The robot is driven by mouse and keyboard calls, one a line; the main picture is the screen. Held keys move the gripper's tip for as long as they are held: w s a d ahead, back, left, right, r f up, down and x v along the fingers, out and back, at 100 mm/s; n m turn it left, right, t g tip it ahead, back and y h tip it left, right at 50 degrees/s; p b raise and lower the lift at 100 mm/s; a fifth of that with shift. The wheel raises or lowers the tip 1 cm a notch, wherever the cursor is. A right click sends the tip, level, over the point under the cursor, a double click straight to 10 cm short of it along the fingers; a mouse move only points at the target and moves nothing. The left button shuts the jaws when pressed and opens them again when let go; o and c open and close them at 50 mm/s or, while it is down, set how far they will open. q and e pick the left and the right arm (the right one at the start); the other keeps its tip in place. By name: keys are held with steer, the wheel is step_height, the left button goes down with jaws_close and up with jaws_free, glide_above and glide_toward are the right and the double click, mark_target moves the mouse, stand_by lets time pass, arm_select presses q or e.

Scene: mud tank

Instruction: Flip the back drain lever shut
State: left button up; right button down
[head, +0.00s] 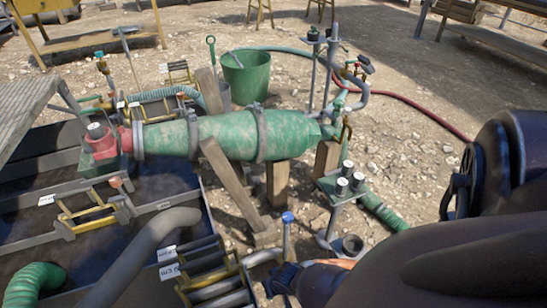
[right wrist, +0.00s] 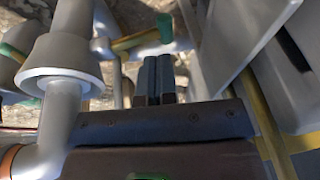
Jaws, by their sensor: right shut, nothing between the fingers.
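My right gripper (right wrist: 158,70) is shut and empty in the right wrist view, its two dark fingers pressed side by side. Just beyond the fingertips in that view is a yellowish lever with a green end (right wrist: 165,28), lying across grey pipes; I cannot tell if they touch. In the head view, an upright grey lever with a blue knob (head: 287,218) stands by the pipes at the lower middle, just above my right arm. I cannot tell which of these is the back drain lever. My right arm hides the lower right. My left gripper is not in view.
A long green tank (head: 220,136) lies across the middle on wooden posts. A green bucket (head: 246,76) stands behind it. A valve cluster (head: 340,183) stands right of centre. A thick grey hose (head: 135,255) crosses the lower left. Stony ground is open at the back right.

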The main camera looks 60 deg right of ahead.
arm_select(q)
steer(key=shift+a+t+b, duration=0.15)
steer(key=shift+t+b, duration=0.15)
steer(key=shift+b, duration=0.25)
arm_select(e)
steer(key=shift+w+a+f, duration=0.1)
steer(key=shift+a+f, duration=0.1)
steer(key=shift+f, duration=0.4)
steer(key=shift+w+a+f, duration=0.1)
steer(key=shift+a+f, duration=0.05)
steer(key=shift+f, duration=0.45)
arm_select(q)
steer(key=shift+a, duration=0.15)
